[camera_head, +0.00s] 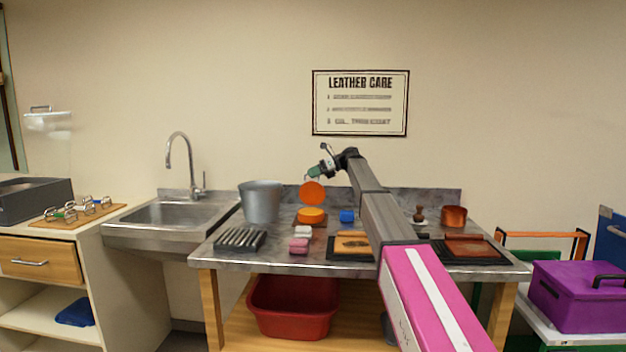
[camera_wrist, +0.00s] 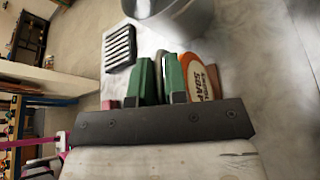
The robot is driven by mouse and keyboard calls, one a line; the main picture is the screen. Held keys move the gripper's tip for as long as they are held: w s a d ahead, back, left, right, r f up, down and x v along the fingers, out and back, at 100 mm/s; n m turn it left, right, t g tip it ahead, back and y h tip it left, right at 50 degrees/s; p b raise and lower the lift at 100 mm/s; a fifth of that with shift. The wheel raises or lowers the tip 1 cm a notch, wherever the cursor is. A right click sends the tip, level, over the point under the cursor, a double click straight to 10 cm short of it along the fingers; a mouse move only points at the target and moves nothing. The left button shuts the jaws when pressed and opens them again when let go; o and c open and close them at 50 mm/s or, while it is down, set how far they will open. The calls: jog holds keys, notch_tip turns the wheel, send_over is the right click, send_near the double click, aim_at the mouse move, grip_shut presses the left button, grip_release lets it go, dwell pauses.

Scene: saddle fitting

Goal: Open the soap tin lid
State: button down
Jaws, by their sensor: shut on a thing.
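The soap tin is orange and round. Its base (camera_head: 311,216) sits on the grey table, and its disc-shaped lid (camera_head: 312,193) stands upright above the base, swung up. My gripper (camera_head: 317,174) is at the lid's upper edge. In the wrist view the lid's white label with "SOAP" lettering and its orange rim (camera_wrist: 198,80) stand right beside my green gripper fingers (camera_wrist: 161,75). A narrow grey piece shows between the fingers, which are shut on part of the lid. The exact grip point is partly hidden.
A metal bucket (camera_head: 261,202) stands left of the tin, with a dark slotted rack (camera_head: 239,240) in front of it. A copper cup (camera_head: 454,216) stands farther right.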

jog(key=shift+w+d+f, duration=0.1)
jog(key=shift+w+f, duration=0.1)
jog(key=shift+w, duration=1)
jog(key=shift+w+d+f, duration=0.1)
jog(key=shift+w+f, duration=0.1)
jog(key=shift+w, duration=1)
jog(key=shift+f, duration=0.1)
jog(key=c, duration=1.4)
grip_release()
jog(key=shift+o, duration=1)
